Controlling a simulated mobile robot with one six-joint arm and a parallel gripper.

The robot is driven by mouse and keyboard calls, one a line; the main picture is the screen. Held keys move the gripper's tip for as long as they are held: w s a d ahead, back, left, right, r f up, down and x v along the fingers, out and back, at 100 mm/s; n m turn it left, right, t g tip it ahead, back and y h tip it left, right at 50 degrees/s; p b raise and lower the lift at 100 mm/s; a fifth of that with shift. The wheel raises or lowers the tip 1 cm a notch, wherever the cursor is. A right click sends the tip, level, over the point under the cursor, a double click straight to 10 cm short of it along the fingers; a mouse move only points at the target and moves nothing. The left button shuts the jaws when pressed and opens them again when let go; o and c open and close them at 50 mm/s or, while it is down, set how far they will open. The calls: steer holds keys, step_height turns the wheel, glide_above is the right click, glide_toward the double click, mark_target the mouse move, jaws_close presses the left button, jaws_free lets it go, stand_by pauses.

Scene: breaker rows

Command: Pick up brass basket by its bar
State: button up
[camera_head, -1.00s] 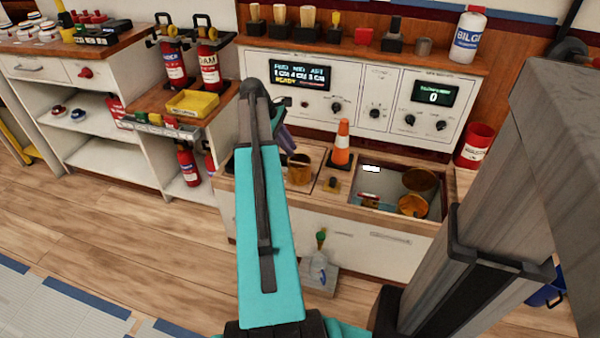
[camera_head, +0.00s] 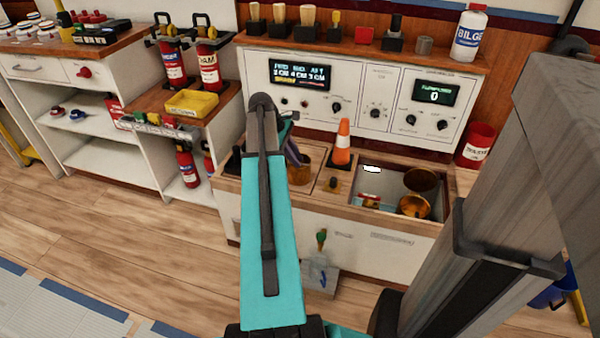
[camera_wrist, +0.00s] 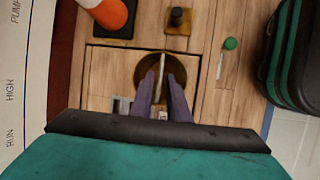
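The brass basket (camera_head: 301,174) sits in the left opening of the wooden counter. It is round, and in the wrist view its brass wall (camera_wrist: 144,72) shows around and below my fingertips. Its pale thin bar (camera_wrist: 162,63) runs up and down the picture across the middle of the basket. My gripper (camera_wrist: 161,77) is open above the basket, with one purple finger on each side of the bar and gaps showing. I cannot tell how deep the fingertips reach. In the head view, my gripper (camera_head: 297,157) is partly hidden by my arm.
An orange and white cone (camera_head: 342,143) stands just right of the basket on the counter. A sink-like opening (camera_head: 368,185) holding brass bowls (camera_head: 414,206) lies further right. A control panel (camera_head: 352,95) rises behind. A green knob (camera_wrist: 230,43) is on the counter's front.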

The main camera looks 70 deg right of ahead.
steer(key=shift+b+x, duration=0.45)
steer(key=shift+x, duration=1.3)
steer(key=shift+c, duration=0.4)
jaws_close()
